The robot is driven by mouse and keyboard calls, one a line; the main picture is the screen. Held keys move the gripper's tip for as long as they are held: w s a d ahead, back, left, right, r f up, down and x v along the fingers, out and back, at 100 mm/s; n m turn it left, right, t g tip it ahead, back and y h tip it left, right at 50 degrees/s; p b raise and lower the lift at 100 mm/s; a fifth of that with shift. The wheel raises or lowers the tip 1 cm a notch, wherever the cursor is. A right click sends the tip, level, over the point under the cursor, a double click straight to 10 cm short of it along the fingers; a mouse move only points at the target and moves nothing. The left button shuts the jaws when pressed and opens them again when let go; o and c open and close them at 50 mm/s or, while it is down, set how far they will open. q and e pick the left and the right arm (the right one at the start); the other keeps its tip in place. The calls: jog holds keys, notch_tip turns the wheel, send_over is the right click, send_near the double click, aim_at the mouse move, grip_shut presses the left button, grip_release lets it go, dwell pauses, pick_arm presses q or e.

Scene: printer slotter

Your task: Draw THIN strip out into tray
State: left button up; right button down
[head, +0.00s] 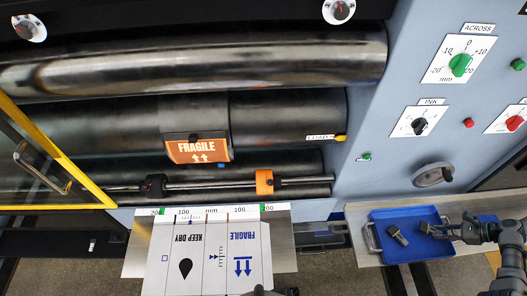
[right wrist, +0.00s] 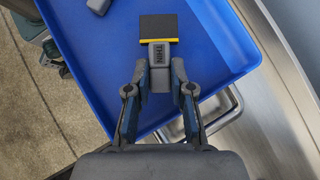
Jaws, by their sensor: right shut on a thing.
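The THIN strip shows in the right wrist view as a grey handle marked THIN (right wrist: 159,54) with a yellow line and a black plate beyond it. My right gripper (right wrist: 160,82) has its fingers on either side of the handle and is shut on it. In the head view my right gripper (head: 452,231) reaches in from the right over the blue tray (head: 378,219). The strip's height above the tray floor is hard to tell. Only a dark piece shows at the head view's bottom edge, perhaps my left gripper (head: 268,291); its fingers are not clear.
A second small grey-and-yellow piece (head: 398,235) lies in the tray, left of my right gripper. The tray stands on a metal shelf (head: 357,240). The printer's rollers (head: 200,65), an orange FRAGILE plate (head: 198,151) and a printed sheet (head: 209,259) are to the left.

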jog(key=shift+f, duration=0.15)
jog(key=shift+f+b, duration=0.55)
jog(key=shift+f, duration=0.3)
jog(key=c, duration=0.9)
grip_release()
jog(key=shift+c, duration=0.2)
jog(key=v, duration=1.1)
jog(key=shift+w+d+f, duration=0.1)
jog(key=shift+w+d, duration=0.15)
jog(key=shift+s+d+r, duration=0.2)
jog(key=shift+s+r, duration=0.1)
jog(key=shift+r, duration=0.1)
